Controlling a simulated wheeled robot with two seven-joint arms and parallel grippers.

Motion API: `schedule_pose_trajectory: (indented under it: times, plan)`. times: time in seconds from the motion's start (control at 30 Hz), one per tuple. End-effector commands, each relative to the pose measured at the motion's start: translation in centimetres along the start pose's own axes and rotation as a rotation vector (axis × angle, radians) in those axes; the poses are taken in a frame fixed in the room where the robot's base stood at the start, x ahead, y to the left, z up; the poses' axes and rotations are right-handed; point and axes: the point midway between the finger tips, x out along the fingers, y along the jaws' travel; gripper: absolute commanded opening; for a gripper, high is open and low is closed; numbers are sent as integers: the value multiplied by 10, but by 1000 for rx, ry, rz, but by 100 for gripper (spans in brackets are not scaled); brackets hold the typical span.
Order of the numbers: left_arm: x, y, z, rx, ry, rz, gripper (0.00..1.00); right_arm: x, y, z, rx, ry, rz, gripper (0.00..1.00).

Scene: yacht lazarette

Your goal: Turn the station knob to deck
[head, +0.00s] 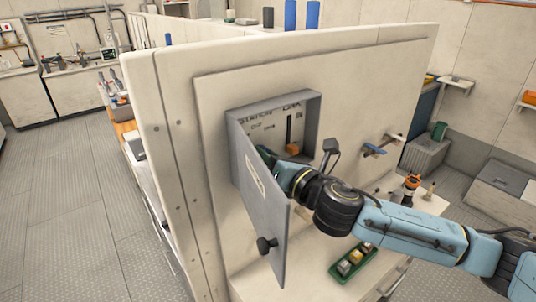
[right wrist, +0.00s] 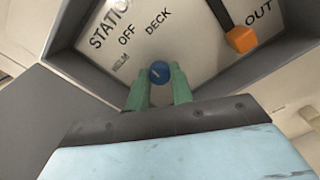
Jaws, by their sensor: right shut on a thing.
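The station knob (right wrist: 159,72) is a small blue round knob on the panel inside an open wall box (head: 308,107). The right wrist view shows it between the green fingertips of my right gripper (right wrist: 159,82), which is shut on it. The printed words STATION, OFF, DECK (right wrist: 158,20) and HELM lie around and above the knob. Which word the knob's mark points at is too small to tell. In the head view the open door partly hides my right gripper (head: 288,177), and the knob is hidden. My left gripper is not in view.
The box's grey door (head: 262,205) stands open beside my right gripper. An orange-ended lever (right wrist: 240,39) sits in the same box near the word OUT. Below are a counter, a green tray (head: 353,262) and an orange-topped tool (head: 411,184). Floor at left is clear.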

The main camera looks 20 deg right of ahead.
Motion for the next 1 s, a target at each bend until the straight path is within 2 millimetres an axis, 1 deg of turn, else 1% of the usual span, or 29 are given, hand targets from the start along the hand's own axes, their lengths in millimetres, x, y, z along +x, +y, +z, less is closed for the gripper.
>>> schedule_pose_trajectory:
  times: [0.4, 0.6, 0.8, 1.0]
  plan:
    - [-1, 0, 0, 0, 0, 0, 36, 0, 0, 0, 395, 0, -1, 0]
    - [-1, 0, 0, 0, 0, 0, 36, 0, 0, 0, 558, 0, -2, 0]
    - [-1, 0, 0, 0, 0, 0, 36, 0, 0, 0, 680, 0, -1, 0]
    - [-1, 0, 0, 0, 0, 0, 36, 0, 1, 0, 754, 0, 0, 0]
